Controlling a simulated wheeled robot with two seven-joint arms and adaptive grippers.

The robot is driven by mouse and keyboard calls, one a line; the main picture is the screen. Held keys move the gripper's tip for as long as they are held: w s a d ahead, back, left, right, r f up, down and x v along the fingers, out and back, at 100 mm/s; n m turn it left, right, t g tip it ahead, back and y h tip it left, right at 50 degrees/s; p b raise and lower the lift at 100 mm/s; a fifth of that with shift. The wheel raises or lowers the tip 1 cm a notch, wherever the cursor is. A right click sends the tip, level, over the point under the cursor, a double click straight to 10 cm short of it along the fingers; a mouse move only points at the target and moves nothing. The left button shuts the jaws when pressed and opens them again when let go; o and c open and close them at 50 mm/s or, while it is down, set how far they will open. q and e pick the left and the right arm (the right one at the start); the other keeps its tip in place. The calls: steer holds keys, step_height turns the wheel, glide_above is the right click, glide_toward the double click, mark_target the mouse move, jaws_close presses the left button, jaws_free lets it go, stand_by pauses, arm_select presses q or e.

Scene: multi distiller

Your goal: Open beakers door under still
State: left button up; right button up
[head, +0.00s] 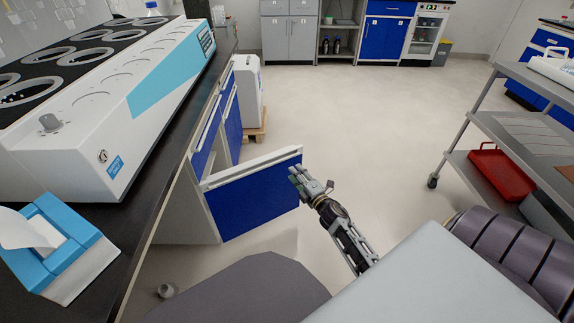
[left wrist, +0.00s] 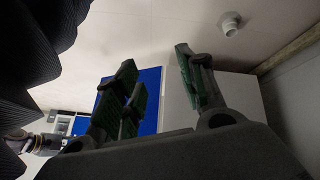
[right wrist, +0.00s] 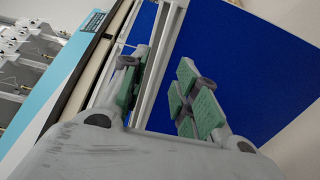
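The multi distiller (head: 110,90) is a long white unit with a light blue stripe, on a black counter. Below it, a blue cabinet door (head: 255,198) with a pale top edge stands swung out from the cabinet, blue face towards me. I cannot read a label on it. My right gripper (head: 303,180) is at the door's free right edge; whether it touches is unclear. In the right wrist view its fingers (right wrist: 160,92) are apart, with the blue door (right wrist: 240,60) behind them. My left gripper (left wrist: 158,88) shows only in the left wrist view, fingers apart and empty.
A blue and white tissue box (head: 60,250) sits on the counter's near end. More blue cabinet fronts (head: 232,120) and a white unit on a wooden pallet (head: 248,95) lie beyond the door. A metal cart (head: 480,125) with a red tray stands right. The middle floor is clear.

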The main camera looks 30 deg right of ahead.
mark_target(284, 160)
steer(key=shift+w+d+b, duration=0.1)
steer(key=shift+w+b, duration=0.65)
steer(key=shift+w, duration=3.1)
arm_select(q)
steer(key=f, duration=0.3)
steer(key=shift+s+d+t, duration=0.1)
steer(key=shift+d+t, duration=0.1)
steer(key=shift+t, duration=0.1)
arm_select(e)
jaws_close()
arm_select(q)
steer(key=shift+w+r, duration=0.2)
steer(key=shift+w, duration=0.05)
